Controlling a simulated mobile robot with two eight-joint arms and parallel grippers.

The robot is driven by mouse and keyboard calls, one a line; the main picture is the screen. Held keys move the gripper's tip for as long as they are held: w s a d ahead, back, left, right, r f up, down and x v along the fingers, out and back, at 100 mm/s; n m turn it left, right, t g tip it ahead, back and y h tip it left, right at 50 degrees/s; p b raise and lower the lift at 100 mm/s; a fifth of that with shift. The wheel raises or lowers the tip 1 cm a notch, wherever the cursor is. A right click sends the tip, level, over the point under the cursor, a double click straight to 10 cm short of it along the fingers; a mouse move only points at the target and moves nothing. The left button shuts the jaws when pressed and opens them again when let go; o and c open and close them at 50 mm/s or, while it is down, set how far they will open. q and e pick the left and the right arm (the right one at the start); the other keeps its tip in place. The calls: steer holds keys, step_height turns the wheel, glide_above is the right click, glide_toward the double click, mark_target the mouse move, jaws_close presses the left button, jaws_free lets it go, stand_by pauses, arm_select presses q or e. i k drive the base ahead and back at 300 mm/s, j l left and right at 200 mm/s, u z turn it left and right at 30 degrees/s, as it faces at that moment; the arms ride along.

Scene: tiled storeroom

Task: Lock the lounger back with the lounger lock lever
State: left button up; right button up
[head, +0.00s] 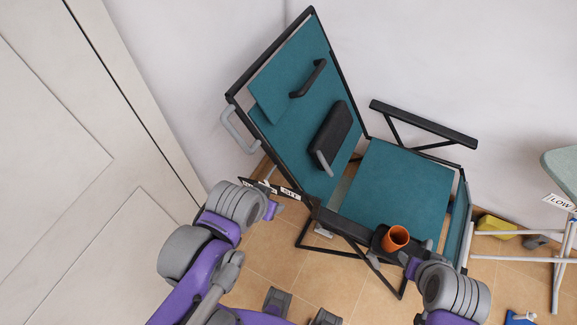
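The teal lounger (400,185) has a black frame and stands in the middle of the head view. Its back (290,105) leans up and to the left, tilted. A dark strip with white labels (290,193), one seeming to read SIT, is at the left side near the back's lower end. I cannot make out the lock lever for certain there; my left gripper partly covers this area. My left gripper (270,209) is close beside the strip, and contact is unclear. My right gripper (411,265) is just below the orange cup at the front armrest. Neither gripper's finger opening shows clearly.
The orange cup (395,238) sits in a black holder on the near armrest. A grey bar handle (238,130) sticks out from the back's left edge. A green-topped table (563,170) with a LOW tag and a yellow object (496,226) are at right. A panelled door (80,170) is at left.

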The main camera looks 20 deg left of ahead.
mark_target(373, 258)
steer(key=k+z, duration=0.3)
steer(key=k+l+z, duration=0.1)
steer(key=z, duration=0.25)
steer(key=u, duration=1.35)
steer(key=k+j, duration=0.05)
